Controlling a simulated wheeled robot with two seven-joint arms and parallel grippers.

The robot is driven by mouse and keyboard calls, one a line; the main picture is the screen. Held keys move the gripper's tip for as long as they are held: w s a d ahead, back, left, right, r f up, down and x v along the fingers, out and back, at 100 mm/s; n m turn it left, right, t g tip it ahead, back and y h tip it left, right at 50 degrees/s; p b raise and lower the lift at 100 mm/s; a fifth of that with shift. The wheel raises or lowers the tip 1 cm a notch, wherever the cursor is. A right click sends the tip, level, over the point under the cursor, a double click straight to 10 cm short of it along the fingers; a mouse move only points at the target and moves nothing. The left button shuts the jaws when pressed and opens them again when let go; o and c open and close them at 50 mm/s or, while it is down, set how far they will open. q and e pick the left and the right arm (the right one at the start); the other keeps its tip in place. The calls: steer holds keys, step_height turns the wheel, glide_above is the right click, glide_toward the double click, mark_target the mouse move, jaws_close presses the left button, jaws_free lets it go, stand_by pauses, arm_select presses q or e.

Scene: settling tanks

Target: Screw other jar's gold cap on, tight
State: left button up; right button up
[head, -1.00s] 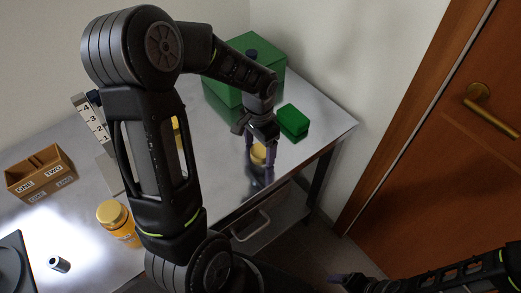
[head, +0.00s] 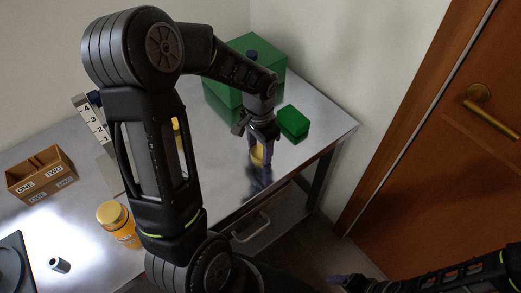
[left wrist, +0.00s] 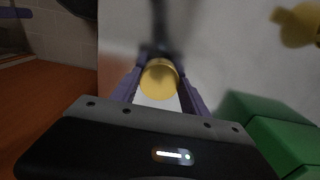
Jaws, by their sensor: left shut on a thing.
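A loose-looking gold cap (head: 257,153) is at the table's front right, between the purple fingers of my left gripper (head: 261,152). The left gripper is shut on it, pointing down. In the left wrist view the round gold cap (left wrist: 160,80) sits between the fingertips. I cannot tell whether it touches the table. An orange jar (head: 122,229) with a gold cap on top stands upright at the front left, beside my left arm. Another yellow-gold thing (head: 176,127) is mostly hidden behind my left arm. My right gripper (head: 345,281) is low at the bottom, its jaws unclear.
A green box (head: 222,95) and a smaller green block (head: 293,121) stand behind and right of the left gripper. A wooden two-part box (head: 40,175), a numbered stand (head: 91,117) and a small cylinder (head: 59,264) are at left. A door (head: 450,160) is at right.

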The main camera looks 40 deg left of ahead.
mark_target(261, 152)
arm_select(q)
step_height(261, 152, up, 10)
steer(key=b, duration=0.1)
stand_by(0.4)
steer(key=shift+w, duration=0.1)
stand_by(0.4)
steer(key=w+d+f+n, duration=0.3)
steer(key=w+d, duration=0.7)
steer(key=d, duration=0.2)
steer(key=shift+w+d, duration=0.25)
steer(key=shift+d, duration=0.05)
